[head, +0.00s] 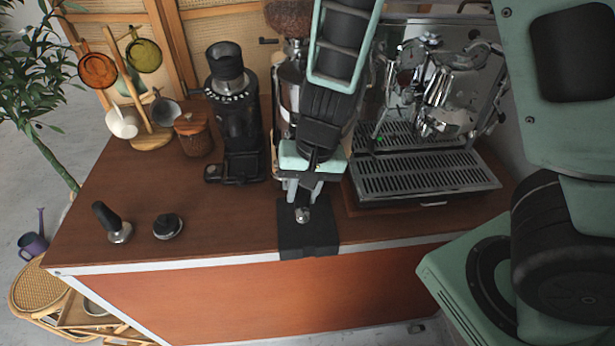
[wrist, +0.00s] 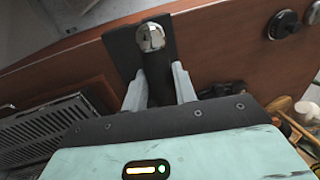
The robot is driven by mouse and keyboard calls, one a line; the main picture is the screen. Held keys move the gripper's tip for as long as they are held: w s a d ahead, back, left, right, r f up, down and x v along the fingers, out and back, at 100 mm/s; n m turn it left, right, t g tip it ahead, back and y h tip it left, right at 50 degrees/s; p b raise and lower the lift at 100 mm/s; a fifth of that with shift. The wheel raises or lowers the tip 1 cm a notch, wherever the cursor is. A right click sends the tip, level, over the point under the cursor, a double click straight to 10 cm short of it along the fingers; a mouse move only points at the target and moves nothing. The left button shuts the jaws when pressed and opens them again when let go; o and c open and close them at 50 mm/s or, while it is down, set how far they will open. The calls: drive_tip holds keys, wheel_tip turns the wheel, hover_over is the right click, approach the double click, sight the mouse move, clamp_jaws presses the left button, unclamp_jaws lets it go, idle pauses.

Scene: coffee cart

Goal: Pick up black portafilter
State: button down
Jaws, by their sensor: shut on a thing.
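The black portafilter shows in the wrist view as a black handle (wrist: 160,92) with a rounded chrome end (wrist: 150,38). The chrome end also shows in the head view (head: 302,214), just beyond my fingertips. My gripper (head: 302,190) is above the front of the counter, over the black mat (head: 308,240). In the wrist view my gripper (wrist: 160,88) has one finger on each side of the handle and is shut on it. The rest of the portafilter is hidden by my gripper. I cannot tell whether it touches the mat.
An espresso machine with a drip tray (head: 425,175) stands at right. A black grinder (head: 236,115) stands at back left. A tamper (head: 112,222) and a round black tool (head: 168,226) lie at left. A cup rack (head: 150,138) is behind. The front left counter is mostly clear.

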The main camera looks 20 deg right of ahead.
drive_tip(key=s+a+b, duration=0.1)
drive_tip(key=s+a, duration=0.5)
drive_tip(key=s, duration=0.3)
drive_tip(key=shift+s+a+b, duration=0.15)
drive_tip(key=shift+a+b, duration=0.1)
drive_tip(key=shift+b, duration=0.05)
drive_tip(key=shift+r, duration=0.15)
drive_tip(key=shift+r+p, duration=1.25)
drive_tip(key=shift+p, duration=0.1)
